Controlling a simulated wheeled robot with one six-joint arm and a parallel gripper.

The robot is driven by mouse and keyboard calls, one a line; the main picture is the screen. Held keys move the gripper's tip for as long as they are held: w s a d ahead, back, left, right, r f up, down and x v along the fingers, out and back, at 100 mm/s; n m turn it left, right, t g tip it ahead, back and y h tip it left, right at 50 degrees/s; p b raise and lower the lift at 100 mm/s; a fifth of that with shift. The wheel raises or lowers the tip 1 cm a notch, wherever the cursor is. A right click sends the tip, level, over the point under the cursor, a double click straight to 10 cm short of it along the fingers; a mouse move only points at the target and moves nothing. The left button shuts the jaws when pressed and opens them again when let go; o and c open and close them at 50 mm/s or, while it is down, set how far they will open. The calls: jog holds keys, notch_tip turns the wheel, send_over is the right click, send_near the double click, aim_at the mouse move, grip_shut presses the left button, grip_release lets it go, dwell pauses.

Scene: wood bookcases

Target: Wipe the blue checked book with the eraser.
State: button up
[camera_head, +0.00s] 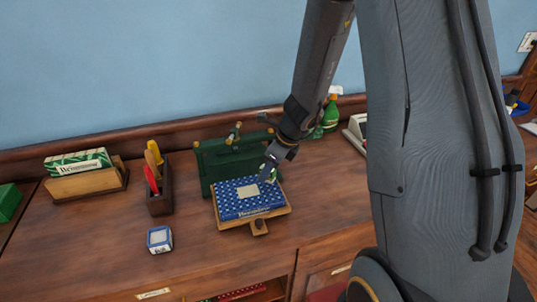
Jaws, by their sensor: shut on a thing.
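The blue checked book (232,208) lies on a wooden stand (259,228) on the bookcase top, in the middle of the view. It has a pale label on its cover. My gripper (270,174) reaches down from above to the book's upper right part. It is shut on a small pale-green and white thing, which I take to be the eraser (273,176). The fingers hide most of the eraser. I cannot tell whether it touches the cover.
A green panel (210,165) stands behind the book. A dark holder (160,200) with red and yellow tools, a small blue-white box (159,240) and a wooden rack (85,184) stand left. A green bottle (331,117) stands behind my arm.

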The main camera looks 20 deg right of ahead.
jog(key=shift+w+r+p, duration=0.1)
jog(key=shift+r+p, duration=2.6)
jog(key=shift+p, duration=0.15)
